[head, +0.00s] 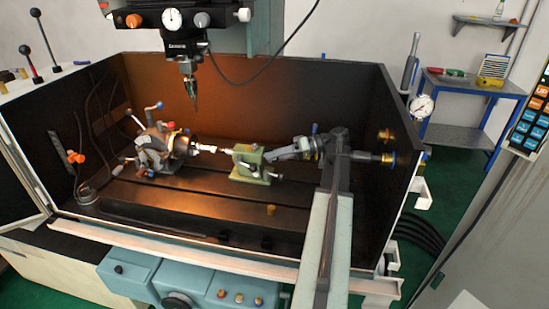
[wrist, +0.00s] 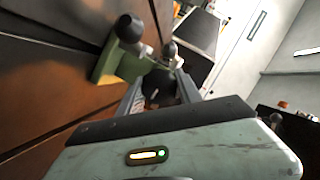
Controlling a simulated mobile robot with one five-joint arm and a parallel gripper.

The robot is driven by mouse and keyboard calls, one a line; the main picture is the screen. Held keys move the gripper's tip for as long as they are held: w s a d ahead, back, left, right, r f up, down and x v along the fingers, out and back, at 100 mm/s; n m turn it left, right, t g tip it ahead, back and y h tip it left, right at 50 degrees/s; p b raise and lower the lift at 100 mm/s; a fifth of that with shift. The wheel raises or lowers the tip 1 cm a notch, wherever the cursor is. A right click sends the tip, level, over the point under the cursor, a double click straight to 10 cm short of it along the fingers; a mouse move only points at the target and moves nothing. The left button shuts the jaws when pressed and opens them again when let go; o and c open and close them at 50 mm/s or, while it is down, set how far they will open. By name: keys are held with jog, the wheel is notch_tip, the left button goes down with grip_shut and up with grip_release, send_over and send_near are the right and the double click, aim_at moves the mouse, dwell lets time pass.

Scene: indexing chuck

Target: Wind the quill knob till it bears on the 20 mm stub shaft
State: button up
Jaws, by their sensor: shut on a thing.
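The indexing chuck (head: 160,148) stands on the left of the machine table. A pale stub shaft (head: 205,147) sticks out of it to the right, towards the green tailstock (head: 250,165). From the head view I cannot tell whether the quill touches the shaft. My gripper (head: 277,155) reaches in from the right to the tailstock's right end. In the wrist view, my gripper (wrist: 160,88) is shut on the dark quill knob (wrist: 156,92), partly hidden between the fingers. The green tailstock (wrist: 106,66) shows just beyond, with dark ball-ended levers.
A spindle with a pointed tool (head: 189,85) hangs above the chuck. A small brass piece (head: 271,209) stands on the table in front of the tailstock. Dark enclosure walls (head: 290,95) close the back and sides. A dial gauge (head: 421,107) is at the right wall.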

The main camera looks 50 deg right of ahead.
jog(key=o, duration=1.1)
jog(key=shift+d, duration=0.1)
jog(key=p+v, duration=0.2)
jog(key=v, duration=0.5)
jog(key=shift+s+d+r, duration=0.1)
jog(key=shift+s+d, duration=0.15)
jog(key=shift+s, duration=0.05)
